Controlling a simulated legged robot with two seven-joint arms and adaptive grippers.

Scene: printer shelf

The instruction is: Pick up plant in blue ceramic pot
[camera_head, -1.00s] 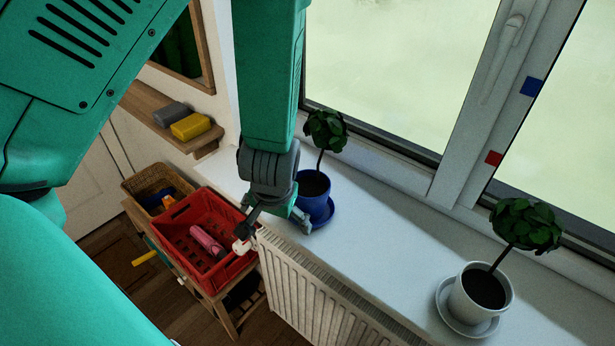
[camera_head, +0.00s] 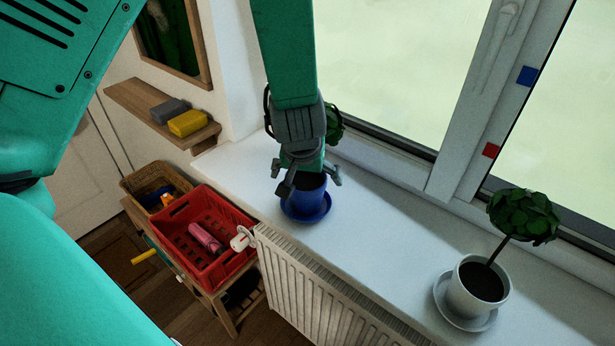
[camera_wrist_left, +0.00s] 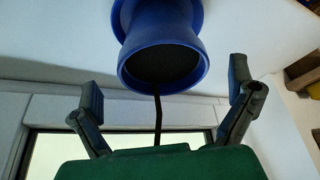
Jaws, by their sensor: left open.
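The blue ceramic pot (camera_head: 313,196) stands upright on a blue saucer on the white windowsill. Its round green plant (camera_head: 334,124) is mostly hidden behind my left arm. My left gripper (camera_head: 308,184) is open, its fingers at the near side of the pot and over its rim in the head view. In the left wrist view the blue pot (camera_wrist_left: 160,55) shows its dark soil and thin stem, with the open fingers of the left gripper (camera_wrist_left: 168,100) apart on either side and nothing between the tips. My right gripper is not in view.
A white pot (camera_head: 480,288) with a similar plant stands on the sill (camera_head: 385,235) at the right, with clear sill between. A window is behind. A radiator (camera_head: 320,290) is below; a red crate (camera_head: 228,262) and a wooden shelf (camera_head: 150,108) are at the left.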

